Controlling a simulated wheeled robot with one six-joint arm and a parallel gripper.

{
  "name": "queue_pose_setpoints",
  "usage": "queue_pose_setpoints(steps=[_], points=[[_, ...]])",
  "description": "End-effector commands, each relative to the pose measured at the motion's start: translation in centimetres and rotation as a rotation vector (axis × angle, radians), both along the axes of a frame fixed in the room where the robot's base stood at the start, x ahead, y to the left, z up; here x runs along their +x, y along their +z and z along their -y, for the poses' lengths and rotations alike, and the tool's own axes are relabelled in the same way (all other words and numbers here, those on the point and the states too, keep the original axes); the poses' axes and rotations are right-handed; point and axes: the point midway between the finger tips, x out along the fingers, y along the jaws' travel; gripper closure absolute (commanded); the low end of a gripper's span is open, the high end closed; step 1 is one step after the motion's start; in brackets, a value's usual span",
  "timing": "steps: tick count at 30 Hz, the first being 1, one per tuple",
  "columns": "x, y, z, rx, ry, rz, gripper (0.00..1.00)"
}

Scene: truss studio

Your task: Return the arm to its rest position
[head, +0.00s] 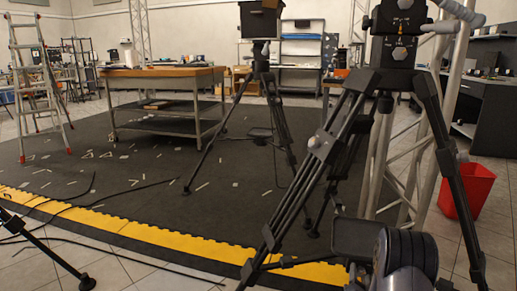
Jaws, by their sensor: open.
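A dark, ribbed rounded part with a grey body, which looks like a piece of my own arm, shows at the bottom edge, right of the middle, in the head view. A dark flat block shows beside it on its left. I cannot make out fingertips or jaws. My gripper does not show in this view, so its place relative to other things is hidden.
A black tripod (321,147) stands close at the right, beside a grey truss (384,152). A red bin (466,192) stands behind it. A second tripod (266,92), a wooden-topped workbench (164,73) and a ladder (38,86) stand farther back. Cables cross the yellow-edged dark mat (130,190).

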Motion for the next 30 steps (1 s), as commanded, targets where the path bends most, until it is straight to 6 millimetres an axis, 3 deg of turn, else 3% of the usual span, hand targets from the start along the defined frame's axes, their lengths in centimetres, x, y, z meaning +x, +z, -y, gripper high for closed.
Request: queue_pose_setpoints(steps=[5, 22, 30], points=[[-0.3, 0.0, -0.1, 0.038, 0.0, 0.008, 0.49], [-10.8, 0.0, -2.9, 0.037, 0.0, 0.003, 0.49], [-4.8, -0.2, -1.3, 0.032, 0.0, 0.015, 0.49]])
